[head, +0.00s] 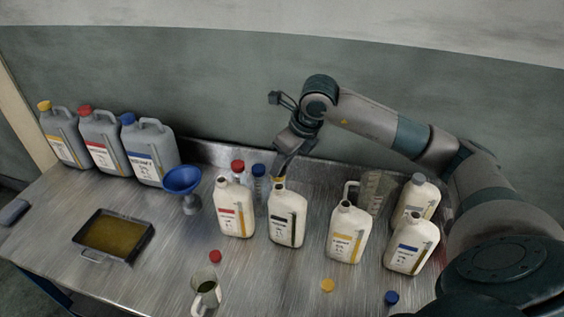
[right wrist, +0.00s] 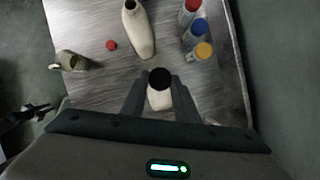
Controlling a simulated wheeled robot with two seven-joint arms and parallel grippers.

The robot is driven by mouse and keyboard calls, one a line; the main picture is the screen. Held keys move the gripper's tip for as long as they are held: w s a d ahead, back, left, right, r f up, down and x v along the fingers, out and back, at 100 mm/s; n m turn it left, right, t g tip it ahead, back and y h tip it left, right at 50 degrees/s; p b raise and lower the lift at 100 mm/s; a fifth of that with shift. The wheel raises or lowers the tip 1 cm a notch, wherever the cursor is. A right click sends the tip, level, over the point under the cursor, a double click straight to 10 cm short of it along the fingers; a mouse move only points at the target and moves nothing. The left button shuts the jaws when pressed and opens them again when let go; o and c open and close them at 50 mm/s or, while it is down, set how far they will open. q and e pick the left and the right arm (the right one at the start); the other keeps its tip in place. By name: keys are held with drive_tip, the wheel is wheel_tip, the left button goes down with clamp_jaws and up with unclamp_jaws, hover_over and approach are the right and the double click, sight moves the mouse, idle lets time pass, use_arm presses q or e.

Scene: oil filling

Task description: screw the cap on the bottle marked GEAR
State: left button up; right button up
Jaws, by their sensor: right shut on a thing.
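My right gripper (head: 281,180) comes down from above onto the top of the cream bottle with the black label (head: 287,222). The label print is too small to read as GEAR. In the right wrist view, its two fingers (right wrist: 159,88) are shut on a round black cap (right wrist: 159,78), one finger on each side. The cap sits over the neck of the cream bottle (right wrist: 160,101), which looks upright below it. I cannot tell how far the cap is threaded.
Cream bottles with red (head: 235,215), yellow (head: 346,238) and blue (head: 408,250) labels stand close by. Small capped bottles (head: 259,185) stand behind. Loose red (head: 215,256), yellow (head: 327,285) and blue (head: 391,297) caps and a jug (head: 205,290) lie in front. A funnel (head: 182,181) and oil tray (head: 100,262) are left.

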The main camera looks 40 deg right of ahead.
sight(284, 173)
drive_tip(key=shift+f+b, duration=0.8)
drive_tip(key=shift+f, duration=1.35)
drive_tip(key=shift+f+b, duration=0.1)
drive_tip(key=shift+b, duration=0.35)
drive_tip(key=shift+f+b, duration=1)
drive_tip(key=shift+b, duration=0.25)
idle(0.5)
drive_tip(key=o, duration=1.1)
drive_tip(key=shift+r, duration=0.15)
